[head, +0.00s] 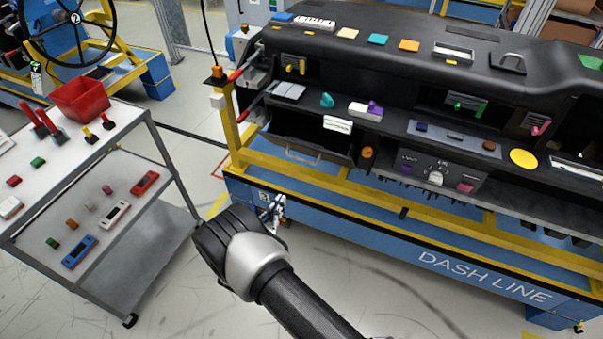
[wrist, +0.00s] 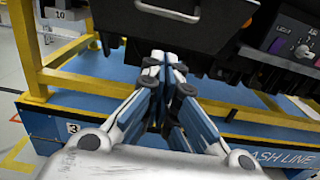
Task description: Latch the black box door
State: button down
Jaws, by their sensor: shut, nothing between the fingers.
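The black box door (head: 303,147) is a dark panel with a grey bar handle in the lower left of the dashboard. It appears tilted outward, with a dark gap above it. The wrist view shows its lower front (wrist: 112,32) and the handle at the top. My gripper (head: 275,203) is left of and below the door in the head view. In the wrist view my gripper (wrist: 166,62) has its fingertips together, empty, just below the door's bottom edge. I cannot tell whether they touch it. The latch is not visible.
A yellow frame rail (head: 330,185) and blue base (head: 350,220) run below the dashboard. An orange knob (head: 367,153) sits right of the door. A grey cart (head: 160,250) with a red bin (head: 80,98) stands at left. Floor between is clear.

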jog(key=r+b+x, duration=0.2)
jog(key=b+x, duration=0.1)
jog(key=x, duration=0.9)
jog(key=shift+w+b, duration=0.3)
jog(key=shift+a+r, duration=0.1)
jog(key=shift+r, duration=0.05)
jog(key=shift+r+p, duration=0.25)
jog(key=shift+p, duration=0.2)
jog(key=shift+w+r+g+y+p, duration=0.1)
jog(key=shift+r+g+y+p, duration=0.15)
jog(key=shift+g+p, duration=0.2)
